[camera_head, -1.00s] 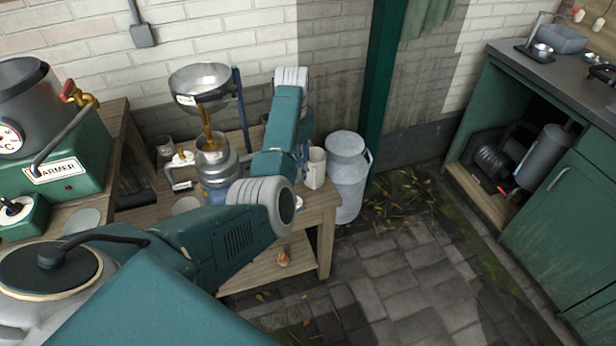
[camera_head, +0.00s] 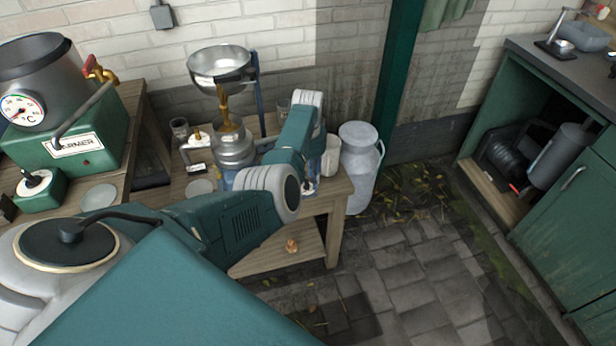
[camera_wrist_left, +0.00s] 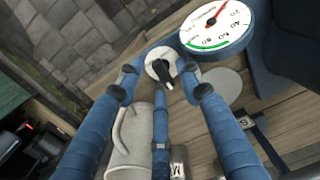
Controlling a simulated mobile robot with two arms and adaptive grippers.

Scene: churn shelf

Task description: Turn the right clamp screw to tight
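My left gripper (camera_wrist_left: 158,80) is open, with one blue finger on each side of the picture in the left wrist view. A black pointer knob on a white disc (camera_wrist_left: 162,70) shows between its fingertips; I cannot tell whether they touch it. A blue upright bar (camera_wrist_left: 160,125) shows between the fingers. I cannot tell for certain which part is the right clamp screw. In the head view my left gripper (camera_head: 309,178) is small, partly behind my arm, at the table's right end. My right gripper is not in view.
A round gauge (camera_wrist_left: 215,27) sits close to the knob. A pale mug (camera_head: 331,156) stands near the gripper. A steel bowl (camera_head: 221,66) pours into a metal vessel (camera_head: 232,149). A milk can (camera_head: 359,165) stands right of the wooden table (camera_head: 333,204).

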